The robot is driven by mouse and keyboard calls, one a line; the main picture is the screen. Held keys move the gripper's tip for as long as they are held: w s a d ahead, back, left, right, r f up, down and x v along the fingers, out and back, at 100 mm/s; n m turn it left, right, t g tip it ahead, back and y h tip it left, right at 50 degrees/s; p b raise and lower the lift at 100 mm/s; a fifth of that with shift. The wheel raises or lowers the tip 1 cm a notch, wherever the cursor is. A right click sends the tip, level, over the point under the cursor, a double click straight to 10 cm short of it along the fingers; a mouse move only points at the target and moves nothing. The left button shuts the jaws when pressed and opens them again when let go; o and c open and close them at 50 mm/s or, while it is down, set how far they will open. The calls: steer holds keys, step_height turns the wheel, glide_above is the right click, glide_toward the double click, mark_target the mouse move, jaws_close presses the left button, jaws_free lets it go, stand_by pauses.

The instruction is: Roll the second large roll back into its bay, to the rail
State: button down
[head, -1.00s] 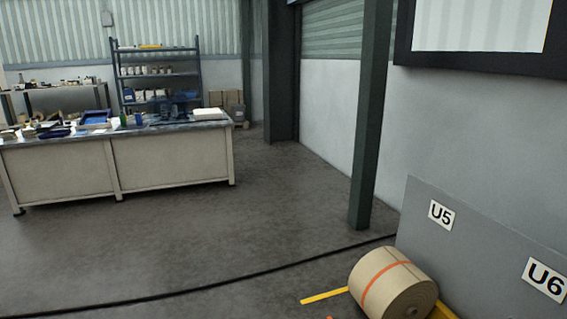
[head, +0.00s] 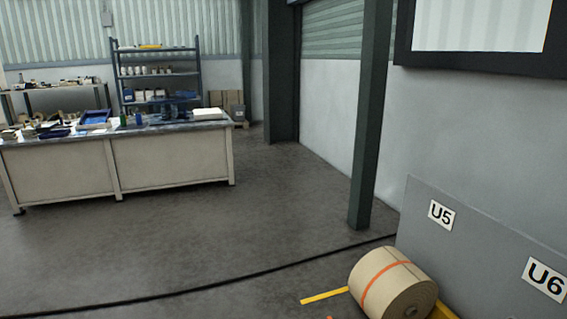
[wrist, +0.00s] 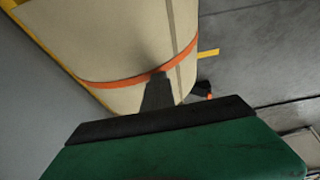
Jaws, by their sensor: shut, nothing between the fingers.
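A large kraft roll (head: 408,292) with an orange band lies on its side at the lower right of the head view, by the wall panel with the U5 and U6 signs. A banded kraft roll (wrist: 125,40) fills the upper left of the wrist view. My gripper (wrist: 160,78) shows there as a narrow dark tip beyond a black bar and green body. It is shut and empty, in front of the roll near the orange band. I cannot tell whether it touches. The head view does not show my gripper.
Yellow floor marking (head: 324,296) runs beside the roll. The grey sign panel (head: 470,245) stands behind it, with a dark green post (head: 370,120) further back. A dark object with an orange end (wrist: 203,89) lies beyond the roll. A workbench (head: 170,163) stands left; the middle floor is clear.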

steer(key=shift+f, duration=0.15)
steer(key=shift+w+d+f+b, duration=0.15)
steer(key=shift+w+d+b, duration=0.1)
steer(key=shift+d+b, duration=0.5)
steer(key=shift+w+d+b, duration=0.25)
steer(key=shift+d+b, duration=0.25)
steer(key=shift+d, duration=0.1)
steer(key=shift+w+d+b, duration=0.2)
steer(key=shift+d+b, duration=0.3)
steer(key=shift+d, duration=0.1)
steer(key=shift+w+d+r, duration=0.1)
steer(key=shift+d+r, duration=0.15)
steer(key=shift+w+d+f+b, duration=0.15)
steer(key=shift+d+b, duration=0.15)
steer(key=shift+d, duration=0.15)
steer(key=shift+w+d+f+b, duration=0.15)
steer(key=shift+d+b, duration=0.15)
steer(key=shift+d, duration=0.15)
steer(key=shift+w+d+r+p, duration=0.15)
steer(key=shift+w+d, duration=0.1)
steer(key=shift+d, duration=0.35)
steer(key=shift+w+d+p, duration=0.15)
steer(key=shift+w+d, duration=0.05)
steer(key=shift+d, duration=0.4)
steer(key=shift+d, duration=0.15)
steer(key=shift+s, duration=0.1)
